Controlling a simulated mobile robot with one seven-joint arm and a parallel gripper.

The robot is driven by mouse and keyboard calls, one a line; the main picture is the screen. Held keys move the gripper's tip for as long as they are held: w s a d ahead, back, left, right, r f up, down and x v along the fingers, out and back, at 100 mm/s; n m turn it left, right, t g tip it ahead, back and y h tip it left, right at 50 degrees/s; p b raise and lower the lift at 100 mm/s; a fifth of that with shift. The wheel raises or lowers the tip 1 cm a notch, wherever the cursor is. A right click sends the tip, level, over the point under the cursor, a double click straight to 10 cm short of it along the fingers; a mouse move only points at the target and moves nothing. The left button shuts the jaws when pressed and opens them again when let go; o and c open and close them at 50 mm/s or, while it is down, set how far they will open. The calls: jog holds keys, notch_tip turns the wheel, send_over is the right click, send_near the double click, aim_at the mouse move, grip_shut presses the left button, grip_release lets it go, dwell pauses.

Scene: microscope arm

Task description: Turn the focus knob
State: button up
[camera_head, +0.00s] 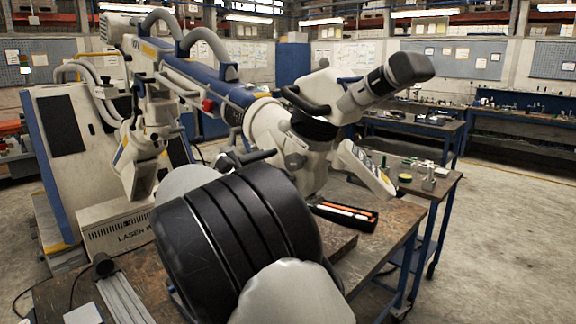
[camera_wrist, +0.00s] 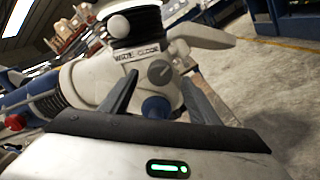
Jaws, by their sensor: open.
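The white and blue microscope arm (camera_head: 230,92) extends across the head view to its white microscope head (camera_head: 295,140). In the wrist view the microscope head (camera_wrist: 135,60) fills the upper middle. It carries a round grey dial (camera_wrist: 160,72) below a small printed label, and a blue knob (camera_wrist: 155,107) lower down. I cannot tell which of these is the focus knob. My gripper (camera_wrist: 160,80) is open, with one finger on each side of the dial and blue knob in the picture. No contact is visible. In the head view my own arm hides most of the gripper.
The microscope's eyepiece (camera_head: 400,72) sticks out to the upper right. A workbench (camera_head: 392,240) lies below the head, with an open dark case (camera_head: 345,215) on it. Open floor (camera_head: 510,230) lies at right.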

jog(key=v, duration=1.2)
jog(key=s+d+m+g+y+p, duration=0.2)
jog(key=s+d+m+g, duration=0.25)
jog(key=d, duration=0.95)
jog(key=s+d+m+g+y+p, duration=0.1)
jog(key=s+d+m+g+p, duration=0.3)
jog(key=d, duration=0.9)
jog(key=s+d+m+y+p, duration=0.2)
jog(key=s+m+y, duration=0.2)
jog(key=s, duration=0.5)
jog(key=s+d+m+y+p, duration=0.1)
jog(key=s+d+m+y, duration=0.1)
jog(key=s+m+y, duration=0.2)
jog(key=s+m, duration=0.3)
jog(key=s, duration=0.2)
jog(key=shift+s+d+f+p, duration=0.15)
jog(key=shift+s+p, duration=0.1)
jog(key=shift+p, duration=0.1)
